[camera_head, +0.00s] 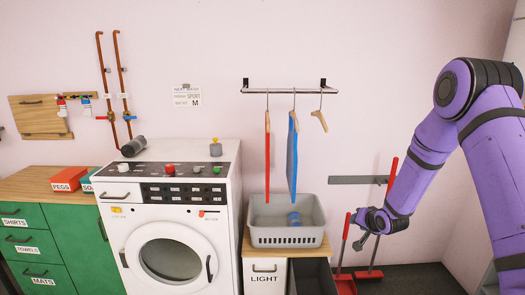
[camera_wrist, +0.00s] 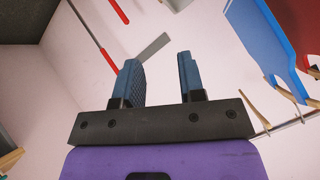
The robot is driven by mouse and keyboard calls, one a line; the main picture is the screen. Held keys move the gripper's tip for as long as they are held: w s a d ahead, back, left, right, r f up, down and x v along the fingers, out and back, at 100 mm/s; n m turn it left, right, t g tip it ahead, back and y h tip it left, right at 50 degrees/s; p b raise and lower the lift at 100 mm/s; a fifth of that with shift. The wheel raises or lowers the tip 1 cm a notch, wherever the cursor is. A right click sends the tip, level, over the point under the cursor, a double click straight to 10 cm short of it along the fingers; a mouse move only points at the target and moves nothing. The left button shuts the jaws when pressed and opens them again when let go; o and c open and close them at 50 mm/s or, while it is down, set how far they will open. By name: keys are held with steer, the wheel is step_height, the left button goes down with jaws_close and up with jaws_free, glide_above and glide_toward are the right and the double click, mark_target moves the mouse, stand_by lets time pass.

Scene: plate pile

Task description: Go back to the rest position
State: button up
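My gripper (camera_wrist: 157,78) shows in the wrist view with its two blue-grey fingers apart and nothing between them. In the head view my gripper (camera_head: 360,230) hangs at the end of my purple arm on the right. It is to the right of the grey basket (camera_head: 285,241), in front of the wall and the red-handled tools. Its fingers are small there, and their opening is hard to judge in that view.
A white washing machine (camera_head: 168,225) stands left of the basket. A rail (camera_head: 290,91) above carries hangers with a red and a blue item (camera_head: 292,155). A red-handled broom (camera_head: 378,240) and dustpan (camera_head: 345,283) stand near my gripper. Green drawers (camera_head: 70,232) are far left.

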steer(key=s+r+n+g+h, duration=0.1)
steer(key=s+r, duration=0.6)
steer(key=r, duration=0.6)
steer(key=s+r+n+g+h, duration=0.1)
steer(key=s+r+h, duration=0.1)
steer(key=s+r, duration=0.9)
steer(key=s+a+r+n+g, duration=0.1)
steer(key=s+r, duration=0.3)
steer(key=s, duration=0.5)
steer(key=s+a+r+n+g, duration=0.1)
steer(key=s+r, duration=0.3)
steer(key=s, duration=0.5)
steer(key=s+a+r+n+y, duration=0.1)
steer(key=s+a+r, duration=0.1)
steer(key=s, duration=0.7)
steer(key=shift+r+g, duration=0.4)
steer(key=shift+r, duration=0.5)
